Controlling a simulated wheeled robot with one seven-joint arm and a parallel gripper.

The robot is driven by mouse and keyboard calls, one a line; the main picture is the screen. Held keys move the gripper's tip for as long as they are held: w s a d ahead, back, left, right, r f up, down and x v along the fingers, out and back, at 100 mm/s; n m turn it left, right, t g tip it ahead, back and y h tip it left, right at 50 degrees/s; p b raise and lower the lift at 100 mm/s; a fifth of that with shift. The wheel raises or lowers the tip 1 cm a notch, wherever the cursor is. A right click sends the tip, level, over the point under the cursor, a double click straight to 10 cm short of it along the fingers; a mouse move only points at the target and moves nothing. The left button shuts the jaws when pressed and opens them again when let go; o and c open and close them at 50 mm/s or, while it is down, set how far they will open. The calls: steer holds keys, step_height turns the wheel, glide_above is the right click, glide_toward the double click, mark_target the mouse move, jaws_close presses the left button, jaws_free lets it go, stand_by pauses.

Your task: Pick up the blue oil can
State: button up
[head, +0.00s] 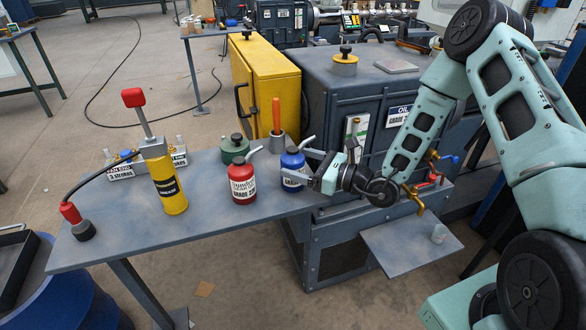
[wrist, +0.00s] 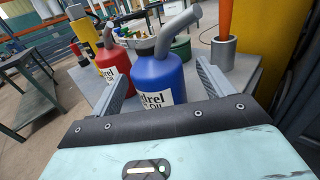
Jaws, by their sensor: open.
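The blue oil can (head: 291,171) stands upright at the right part of the grey table, with a grey spout and a white label. It also shows large in the wrist view (wrist: 158,78), between my two fingers. My gripper (head: 309,168) is open, coming in from the right with its fingers at the can's sides. In the wrist view my gripper (wrist: 160,85) has one finger left of the can and one right of it. A gap shows at the right finger; whether the left finger touches is unclear. The can's lower part is partly hidden by my gripper.
A red oil can (head: 242,184) stands just left of the blue one, and a green can (head: 235,149) behind it. A grey cup with an orange handle (head: 277,128) stands behind. A yellow cylinder pump (head: 168,185) is further left.

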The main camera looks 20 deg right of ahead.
mark_target(285, 157)
steer(key=x, duration=0.4)
steer(key=shift+a+r, duration=0.15)
steer(key=shift+r, duration=0.05)
steer(key=c, duration=1.4)
steer(key=shift+r, duration=0.15)
step_height(285, 157, up, 10)
steer(key=shift+s+f+p, duration=0.1)
steer(key=shift+p, duration=0.25)
